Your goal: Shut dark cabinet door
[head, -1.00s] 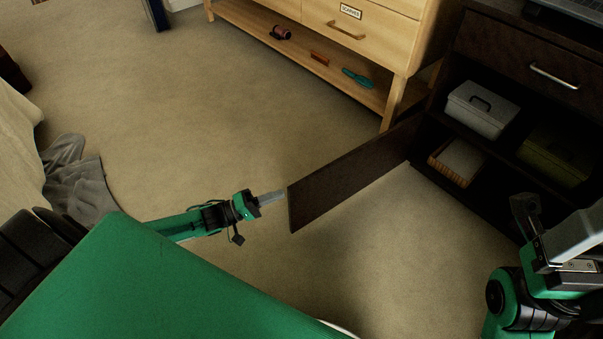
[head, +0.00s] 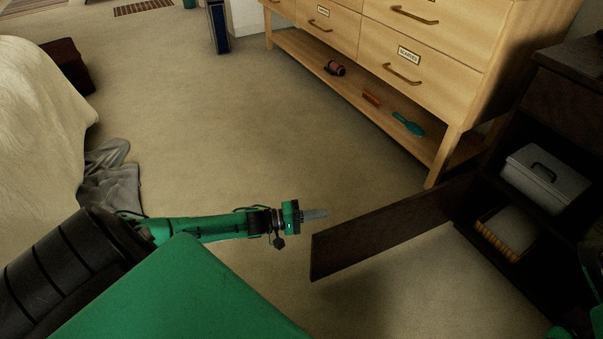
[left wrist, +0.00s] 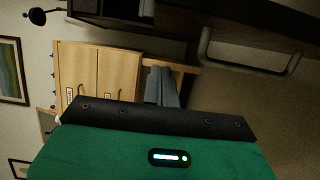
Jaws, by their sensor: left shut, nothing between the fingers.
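The dark cabinet (head: 558,95) stands at the right in the head view. Its dark door (head: 385,232) stands wide open, reaching out to the left over the carpet. My left gripper (head: 315,215) is shut and empty, close to the door's free edge at its upper left; I cannot tell whether it touches. In the left wrist view the shut fingers (left wrist: 161,87) point toward the wooden dresser, and a bar handle (left wrist: 250,55) shows on a dark panel at the upper right. My right gripper is not in view; only a bit of green arm shows at the lower right.
A light wooden dresser (head: 425,65) with drawers stands behind the door, with small items on its low shelf. A grey box (head: 545,178) and a basket (head: 507,235) sit inside the cabinet. A grey cloth (head: 110,178) lies at the left. The middle carpet is clear.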

